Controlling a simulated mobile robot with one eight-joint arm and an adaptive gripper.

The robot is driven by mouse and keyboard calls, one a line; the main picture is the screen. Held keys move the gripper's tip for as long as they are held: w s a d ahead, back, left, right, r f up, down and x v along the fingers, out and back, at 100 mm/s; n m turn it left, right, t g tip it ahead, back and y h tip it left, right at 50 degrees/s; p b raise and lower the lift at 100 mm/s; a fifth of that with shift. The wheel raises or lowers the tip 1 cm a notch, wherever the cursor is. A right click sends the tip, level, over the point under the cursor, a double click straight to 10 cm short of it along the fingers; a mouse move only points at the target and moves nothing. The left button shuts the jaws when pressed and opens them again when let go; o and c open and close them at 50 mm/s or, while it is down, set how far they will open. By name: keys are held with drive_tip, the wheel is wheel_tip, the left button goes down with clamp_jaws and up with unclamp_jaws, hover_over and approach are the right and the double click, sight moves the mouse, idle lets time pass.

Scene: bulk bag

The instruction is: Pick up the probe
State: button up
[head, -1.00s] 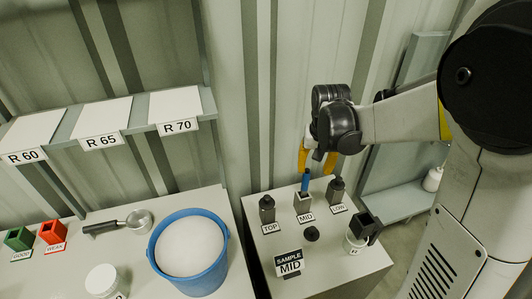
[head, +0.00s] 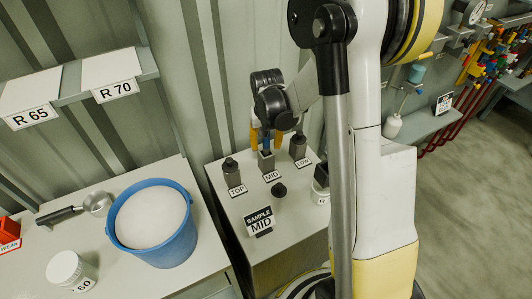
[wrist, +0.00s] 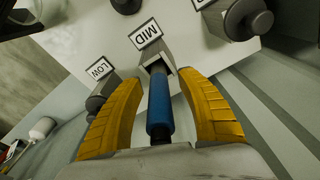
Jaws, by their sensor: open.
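The probe (wrist: 159,103) has a blue handle and stands in the square grey holder labelled MID (wrist: 157,62). In the head view the blue handle (head: 267,143) shows between the orange fingers, just above the MID holder (head: 266,161). My gripper (head: 266,138) is open, with one finger on each side of the handle. In the wrist view my gripper (wrist: 162,78) shows a gap between each finger and the handle. The probe's lower part is hidden inside the holder.
The TOP holder (head: 231,172) and LOW holder (head: 298,146) flank MID, each with a dark-topped piece. A SAMPLE MID sign (head: 260,221) and a small black knob (head: 279,190) stand in front. A blue bucket (head: 181,246) of white material is on the left table.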

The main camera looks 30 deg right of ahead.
drive_tip(key=shift+f, duration=0.5)
drive_tip(key=shift+r, duration=0.1)
clamp_jaws()
